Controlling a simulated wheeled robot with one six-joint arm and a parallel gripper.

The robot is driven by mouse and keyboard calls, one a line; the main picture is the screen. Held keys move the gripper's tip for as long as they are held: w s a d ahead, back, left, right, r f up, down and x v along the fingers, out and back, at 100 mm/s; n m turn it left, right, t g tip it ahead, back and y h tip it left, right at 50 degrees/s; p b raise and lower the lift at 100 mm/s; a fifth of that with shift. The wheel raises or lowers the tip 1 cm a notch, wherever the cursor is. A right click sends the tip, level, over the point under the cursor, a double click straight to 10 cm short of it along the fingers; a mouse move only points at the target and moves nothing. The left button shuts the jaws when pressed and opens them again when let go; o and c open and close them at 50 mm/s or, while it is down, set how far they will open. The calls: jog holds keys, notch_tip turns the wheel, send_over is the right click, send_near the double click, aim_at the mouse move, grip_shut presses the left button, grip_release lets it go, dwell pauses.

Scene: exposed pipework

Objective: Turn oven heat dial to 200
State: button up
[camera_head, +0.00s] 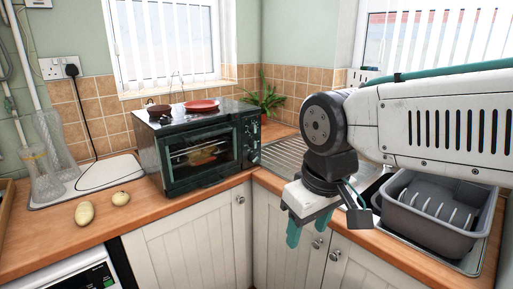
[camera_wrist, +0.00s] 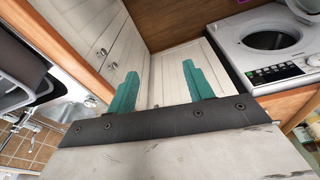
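The oven (camera_head: 200,145) is a dark countertop toaster oven in the corner of the worktop, door closed, with something round and brownish inside. Its control panel with the dials (camera_head: 251,138) is on the right side of its front. The dial markings are too small to read. My gripper (camera_head: 308,232) hangs in front of the counter edge, to the right of and lower than the oven, apart from it. In the wrist view its two teal fingers (camera_wrist: 162,88) are spread apart with nothing between them. The oven is not in the wrist view.
A red plate (camera_head: 201,105) and a dark bowl (camera_head: 159,110) sit on the oven. A grey dish rack (camera_head: 435,215) stands right of my gripper. A plant (camera_head: 265,98), glass vases (camera_head: 42,170) and two potatoes (camera_head: 85,213) are on the worktop. A washing machine (camera_wrist: 275,45) shows in the wrist view.

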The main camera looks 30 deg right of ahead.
jog(key=w+d+f+n+t+h, duration=0.1)
jog(key=w+d+n+t, duration=0.15)
jog(key=w, duration=0.75)
jog(key=w+d+n+t, duration=0.2)
jog(key=w+n+t, duration=0.15)
jog(key=w, duration=0.65)
jog(key=n+t, duration=0.8)
jog(key=n, duration=0.5)
send_near(255, 145)
jog(key=a, duration=0.3)
jog(key=w+d+f+n+t, duration=0.1)
jog(key=d+f+n+t, duration=0.35)
jog(key=n, duration=0.35)
jog(key=shift+t, duration=0.45)
jog(key=x, duration=0.5)
jog(key=a+x, duration=0.1)
jog(key=x, duration=0.2)
jog(key=shift+f, duration=0.15)
jog(key=c, duration=1)
